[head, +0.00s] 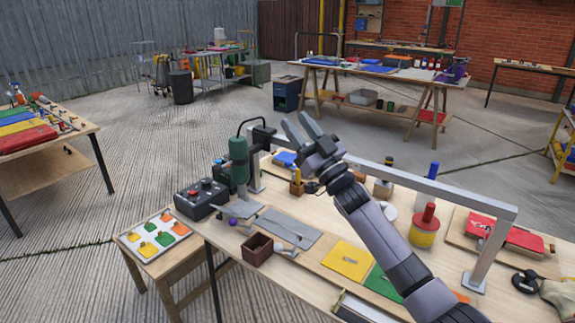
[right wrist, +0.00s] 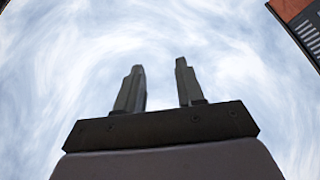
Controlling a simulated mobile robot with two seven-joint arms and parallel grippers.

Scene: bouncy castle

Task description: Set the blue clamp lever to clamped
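Beside a grey metal plate (head: 290,226) on the workbench, a small blue-purple knob (head: 232,222) shows at the plate's left end. It may be the blue clamp lever, but it is too small to tell its setting. An upright blue handle (head: 434,169) stands farther right on the bench, behind my right arm. My right gripper (head: 297,122) is raised above the bench, beyond the plate and right of the green drill (head: 239,160), pointing up and left. In the right wrist view its fingers (right wrist: 159,64) are apart with only sky between them. My left gripper is out of view.
A grey metal frame (head: 440,184) spans the bench behind my right arm. A black control box (head: 201,198) and a brown open box (head: 257,249) stand near the plate. Yellow (head: 347,261) and green sheets lie right of it. A red-topped yellow pot (head: 424,226) stands right of my arm.

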